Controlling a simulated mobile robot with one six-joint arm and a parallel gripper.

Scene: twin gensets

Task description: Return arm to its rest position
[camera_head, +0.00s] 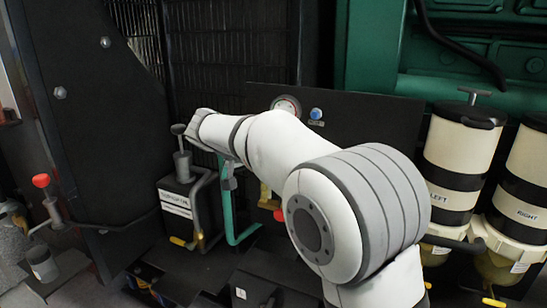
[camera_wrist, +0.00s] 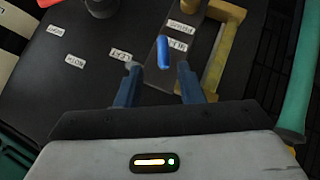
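My arm reaches from the lower right of the head view up and to the left, toward the dark machinery. Its end is bent down there, and I cannot make out the fingertips. In the wrist view my gripper (camera_wrist: 158,75) shows two blue fingers standing apart with nothing held between them. A small blue handle (camera_wrist: 163,52) on a dark labelled panel (camera_wrist: 95,35) lies just beyond the fingertips, in line with the gap. It appears clear of both fingers, though the exact depth is hard to tell.
A black box with a lever pump (camera_head: 180,205) and a teal pipe (camera_head: 222,205) stand close to my arm's end. A dark panel with a gauge (camera_head: 288,106) and blue knob (camera_head: 316,113) is behind the arm. Filters marked LEFT (camera_head: 453,170) and RIGHT (camera_head: 528,170) stand at right.

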